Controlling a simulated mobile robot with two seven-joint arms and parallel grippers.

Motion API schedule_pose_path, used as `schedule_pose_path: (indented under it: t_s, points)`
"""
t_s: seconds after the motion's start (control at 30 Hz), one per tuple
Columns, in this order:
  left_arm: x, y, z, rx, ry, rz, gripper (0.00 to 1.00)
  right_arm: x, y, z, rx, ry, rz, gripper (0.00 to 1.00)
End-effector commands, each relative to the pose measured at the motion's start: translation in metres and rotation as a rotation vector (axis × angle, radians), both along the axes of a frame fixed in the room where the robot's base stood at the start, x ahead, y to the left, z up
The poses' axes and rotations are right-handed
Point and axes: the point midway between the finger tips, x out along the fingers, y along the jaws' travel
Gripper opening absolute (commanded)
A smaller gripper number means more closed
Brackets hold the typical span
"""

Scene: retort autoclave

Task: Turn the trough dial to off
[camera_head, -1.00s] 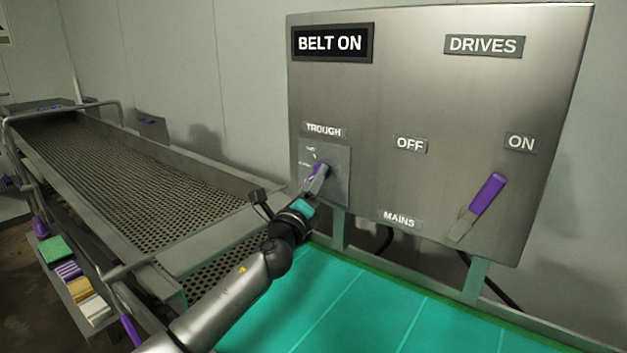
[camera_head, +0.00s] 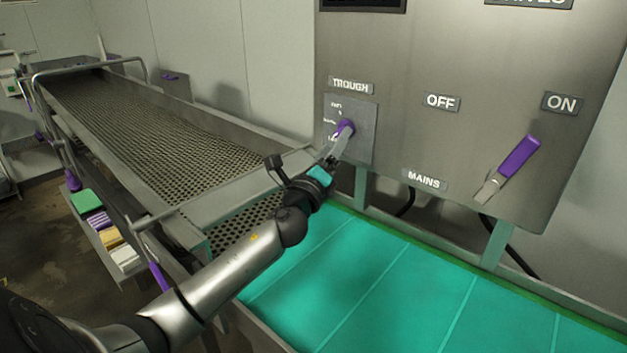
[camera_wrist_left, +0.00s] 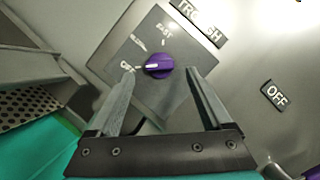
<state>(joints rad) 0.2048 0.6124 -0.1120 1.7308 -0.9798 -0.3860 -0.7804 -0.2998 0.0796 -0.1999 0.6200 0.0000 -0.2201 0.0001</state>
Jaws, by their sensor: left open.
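The trough dial (camera_head: 346,127) is a purple round knob on a small square plate (camera_head: 365,140) under the TROUGH label. In the left wrist view the knob (camera_wrist_left: 160,62) shows a white pointer mark directed left, toward a word that looks like OFF. FAST is printed above it, and another word at upper left is hard to read. My left gripper (camera_head: 338,148) is at the dial. In the wrist view its two fingers (camera_wrist_left: 158,75) are open, one on each side of the knob, with visible gaps. My right gripper is not in view.
The grey control panel (camera_head: 465,60) also carries a purple-handled mains lever (camera_head: 518,156) on the ON side. A green belt (camera_head: 370,290) lies below. A perforated metal trough (camera_head: 150,130) runs off to the left. A shelf with colored blocks (camera_head: 88,202) is at far left.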

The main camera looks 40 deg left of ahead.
Motion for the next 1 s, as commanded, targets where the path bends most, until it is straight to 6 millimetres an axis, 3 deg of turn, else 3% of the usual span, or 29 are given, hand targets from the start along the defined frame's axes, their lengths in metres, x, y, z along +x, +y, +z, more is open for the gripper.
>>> schedule_pose_path:
  t_s: [0.6,1.0]
  points:
    - [-0.090,-0.020,-0.028,0.001,0.002,-0.001,0.82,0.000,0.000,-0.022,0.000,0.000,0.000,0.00]
    - [-0.113,-0.024,-0.032,0.000,-0.001,0.001,0.82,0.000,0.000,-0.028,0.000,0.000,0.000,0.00]
